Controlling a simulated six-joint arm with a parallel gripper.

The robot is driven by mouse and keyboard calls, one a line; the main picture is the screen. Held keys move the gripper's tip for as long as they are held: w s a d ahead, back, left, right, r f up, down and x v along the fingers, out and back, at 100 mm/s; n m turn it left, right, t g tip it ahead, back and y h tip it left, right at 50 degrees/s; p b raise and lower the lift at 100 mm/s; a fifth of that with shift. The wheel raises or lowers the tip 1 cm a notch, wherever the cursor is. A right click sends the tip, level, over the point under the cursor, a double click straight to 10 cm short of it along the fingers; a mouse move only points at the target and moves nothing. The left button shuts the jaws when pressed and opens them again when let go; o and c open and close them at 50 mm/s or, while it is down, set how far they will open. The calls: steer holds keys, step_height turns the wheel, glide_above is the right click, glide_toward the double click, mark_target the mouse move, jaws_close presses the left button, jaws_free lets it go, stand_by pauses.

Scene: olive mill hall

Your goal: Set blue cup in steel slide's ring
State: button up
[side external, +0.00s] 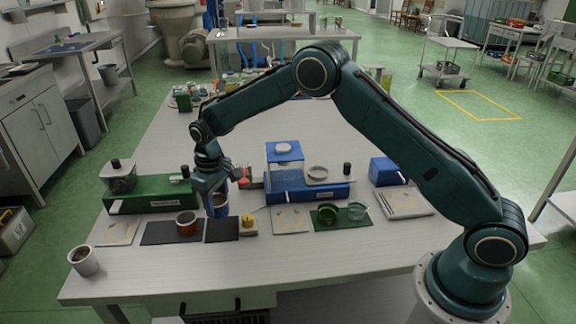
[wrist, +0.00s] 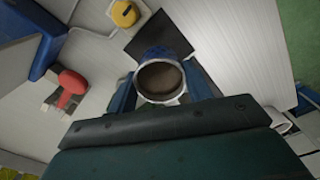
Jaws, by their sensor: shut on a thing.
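The blue cup (side external: 220,209) is between the fingers of my gripper (side external: 213,190), at the back edge of a small dark mat (side external: 222,231). In the wrist view the cup (wrist: 156,53) has a pale rim and a brownish inside, with a finger on each side. It looks about upright; I cannot tell whether its base touches the mat or table. A pale round ring-like part (side external: 317,173) sits at the right of the blue machine (side external: 290,190); I cannot tell whether this is the steel slide's ring.
A green machine (side external: 150,197) stands to the left. A reddish-brown cup (side external: 186,225) stands on another dark mat, and a white cup (side external: 83,262) near the left table edge. A yellow-topped button (side external: 249,222) is right of the mat. The front table strip is clear.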

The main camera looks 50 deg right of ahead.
steer(key=shift+r, duration=0.3)
steer(key=shift+r, duration=0.1)
step_height(320, 180, up, 17)
steer(key=s+d, duration=0.4)
steer(key=d, duration=0.7)
steer(key=s+d, duration=0.4)
steer(key=d, duration=0.6)
steer(key=s+d, duration=0.3)
steer(key=d, duration=0.8)
step_height(320, 180, down, 11)
steer(key=shift+a, duration=0.4)
steer(key=shift+f, duration=0.2)
steer(key=shift+f, duration=1.8)
